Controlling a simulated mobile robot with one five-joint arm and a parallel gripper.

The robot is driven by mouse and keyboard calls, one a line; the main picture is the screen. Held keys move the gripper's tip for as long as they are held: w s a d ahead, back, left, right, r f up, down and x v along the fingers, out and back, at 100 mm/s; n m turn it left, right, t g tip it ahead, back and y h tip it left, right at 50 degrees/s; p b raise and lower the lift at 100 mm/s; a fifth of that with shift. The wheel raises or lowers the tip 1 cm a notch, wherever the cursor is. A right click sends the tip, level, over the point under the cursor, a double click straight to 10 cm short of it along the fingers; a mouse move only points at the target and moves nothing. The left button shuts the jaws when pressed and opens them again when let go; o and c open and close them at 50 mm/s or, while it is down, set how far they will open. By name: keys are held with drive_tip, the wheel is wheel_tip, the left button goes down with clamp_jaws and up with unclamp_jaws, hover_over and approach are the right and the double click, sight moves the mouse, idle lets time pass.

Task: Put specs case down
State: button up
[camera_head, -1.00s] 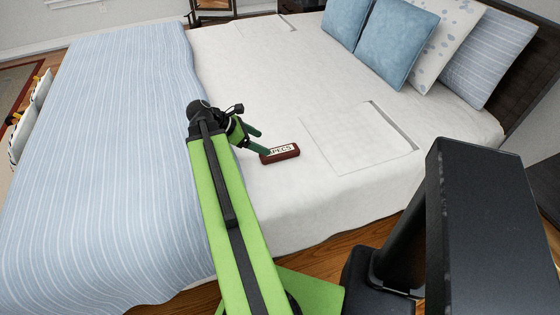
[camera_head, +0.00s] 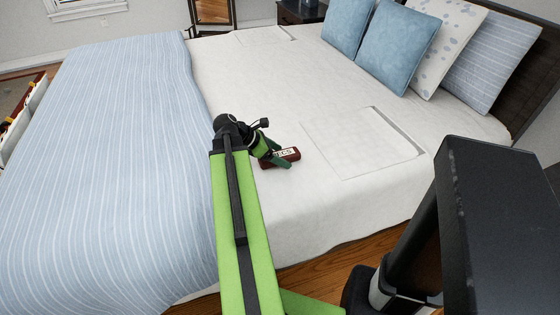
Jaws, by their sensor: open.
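The specs case (camera_head: 294,154) is dark red with a white label that shows part of its lettering. It appears to lie flat on the white bed (camera_head: 262,92), near the bed's front side. My gripper (camera_head: 281,152) is open at the left end of the case. One green finger passes in front of the case and covers part of it and its label. Whether the fingers touch the case or stand around it, I cannot tell.
A square panel (camera_head: 355,150) with a raised edge lies on the bed right of the case. A striped blue blanket (camera_head: 110,150) covers the left part. Blue pillows (camera_head: 398,45) lean at the back right.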

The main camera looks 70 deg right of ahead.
drive_tip(key=c, duration=1.6)
drive_tip(key=shift+c, duration=0.3)
drive_tip(key=shift+r, duration=0.2)
